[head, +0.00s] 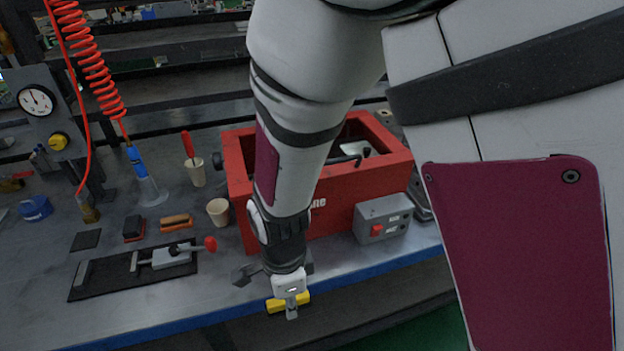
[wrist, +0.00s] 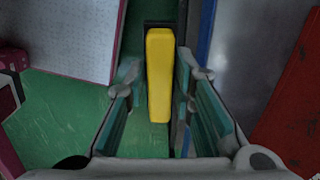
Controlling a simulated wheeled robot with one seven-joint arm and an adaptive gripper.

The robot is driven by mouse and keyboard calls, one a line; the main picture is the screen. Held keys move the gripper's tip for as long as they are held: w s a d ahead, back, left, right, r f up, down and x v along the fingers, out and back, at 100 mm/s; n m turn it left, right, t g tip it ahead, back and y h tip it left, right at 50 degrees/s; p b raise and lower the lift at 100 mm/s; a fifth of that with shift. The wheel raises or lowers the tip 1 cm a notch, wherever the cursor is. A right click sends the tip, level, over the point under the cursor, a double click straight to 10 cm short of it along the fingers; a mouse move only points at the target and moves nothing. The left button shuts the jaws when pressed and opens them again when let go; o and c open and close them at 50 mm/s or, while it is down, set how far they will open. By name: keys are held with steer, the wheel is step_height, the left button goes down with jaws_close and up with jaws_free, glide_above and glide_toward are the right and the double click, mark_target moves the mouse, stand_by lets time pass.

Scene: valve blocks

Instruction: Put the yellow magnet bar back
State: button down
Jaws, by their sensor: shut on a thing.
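The yellow magnet bar (head: 275,306) is held crosswise in my gripper (head: 291,305), just off the front edge of the bench in the head view. In the wrist view the yellow bar (wrist: 158,75) stands lengthwise between the two fingers of my gripper (wrist: 160,88), with a dark backing showing around its far end. My gripper is shut on it. Green floor shows below and to its left, and the bench's blue edge is to its right. I cannot tell which place the bar belongs to.
The bench (head: 130,315) has a blue front edge. A red toolbox (head: 340,215) stands behind my arm, with a grey button box (head: 383,217) at its right. A black mat (head: 95,290) with a red-knobbed clamp (head: 170,256) lies left. Cups and a coiled red hose (head: 95,75) stand behind.

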steer(key=w, duration=0.4)
steer(key=w+d+f, duration=0.1)
steer(key=w, duration=0.3)
steer(key=w+d+b, duration=0.1)
steer(key=w, duration=0.3)
steer(key=shift+w+d+f, duration=0.1)
steer(key=shift+w+f, duration=0.05)
steer(key=shift+w, duration=0.25)
steer(key=shift+f, duration=1.75)
steer(key=shift+f, duration=0.1)
steer(key=c, duration=1.4)
jaws_free()
steer(key=shift+o, duration=0.2)
